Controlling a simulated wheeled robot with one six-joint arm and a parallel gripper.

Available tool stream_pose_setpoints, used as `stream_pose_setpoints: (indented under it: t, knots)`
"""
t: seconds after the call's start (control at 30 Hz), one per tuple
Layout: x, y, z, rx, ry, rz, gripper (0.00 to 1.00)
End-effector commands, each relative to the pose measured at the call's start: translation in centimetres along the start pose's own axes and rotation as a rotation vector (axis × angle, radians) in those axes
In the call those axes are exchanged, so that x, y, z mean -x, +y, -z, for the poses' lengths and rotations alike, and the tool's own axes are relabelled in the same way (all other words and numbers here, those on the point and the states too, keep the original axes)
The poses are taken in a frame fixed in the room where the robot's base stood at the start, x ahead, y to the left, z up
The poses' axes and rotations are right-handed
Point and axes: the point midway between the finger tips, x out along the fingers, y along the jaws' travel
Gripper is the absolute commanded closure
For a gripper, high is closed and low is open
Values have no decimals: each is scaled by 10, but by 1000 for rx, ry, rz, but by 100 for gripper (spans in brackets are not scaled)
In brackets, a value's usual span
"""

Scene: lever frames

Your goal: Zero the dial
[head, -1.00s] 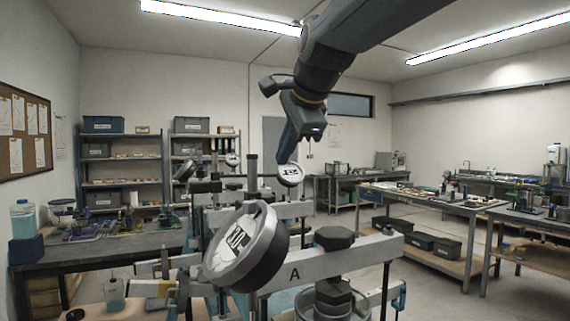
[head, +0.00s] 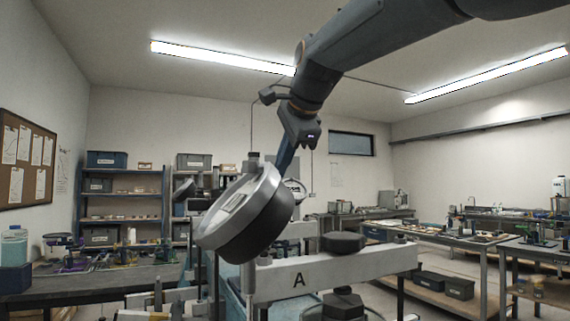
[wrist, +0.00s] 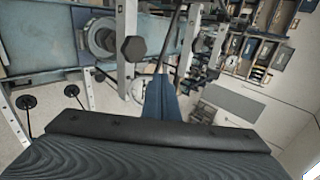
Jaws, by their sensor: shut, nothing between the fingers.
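A large round dial gauge (head: 225,207) with a silver rim and dark body stands tilted in the foreground of the head view, above a white beam marked A (head: 335,273). Its face is turned left and seen at a steep slant, so I cannot read it. A smaller dial (head: 296,187) shows farther back, partly hidden behind my gripper. My gripper (head: 284,170) is shut and empty, pointing down behind the large dial in the picture. In the wrist view its blue fingers (wrist: 162,95) are together, with a dark hexagonal knob (wrist: 133,48) to their left.
A dark knob (head: 343,241) sits on beam A. A workbench (head: 90,279) with small parts stands at left, and another bench (head: 440,238) at right. Shelves with bins (head: 122,190) stand at the back.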

Motion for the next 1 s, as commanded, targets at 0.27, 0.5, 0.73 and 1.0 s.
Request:
stream_pose_setpoints:
  t: [0.27,0.5,0.73,1.0]
  knots:
    - [-29,0,0,0,0,0,100]
    - [-34,0,0,0,0,0,100]
    - [-34,0,0,0,0,0,100]
    - [-34,1,3,0,1,0,100]
